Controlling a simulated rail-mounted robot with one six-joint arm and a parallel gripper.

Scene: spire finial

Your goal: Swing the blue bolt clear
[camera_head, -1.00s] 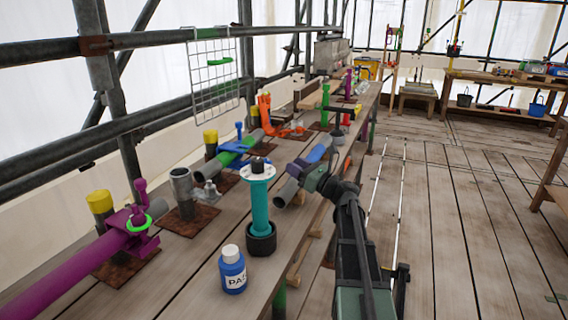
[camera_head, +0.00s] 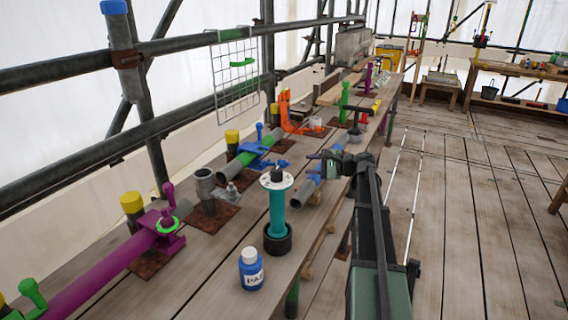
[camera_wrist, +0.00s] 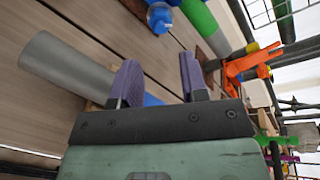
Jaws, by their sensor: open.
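My gripper (camera_head: 322,158) is open, its purple fingers (camera_wrist: 158,80) apart, over the far part of a grey tube with a blue section (camera_head: 312,182). In the wrist view the grey tube (camera_wrist: 70,68) lies left of the fingers, and blue shows behind and between them. A blue upright bolt (camera_head: 259,131) stands at a blue clamp on a green tube (camera_head: 246,158). Another blue piece (camera_head: 274,163) sticks out from that clamp toward my gripper; a blue part also shows at the top of the wrist view (camera_wrist: 160,16). I cannot tell whether the fingers touch anything.
A teal post with a white flange (camera_head: 277,208) and a blue paint bottle (camera_head: 251,270) stand nearer on the bench. A purple tube and clamp (camera_head: 160,232) lie at left. An orange clamp (camera_head: 287,112) is farther back. The floor at right is open.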

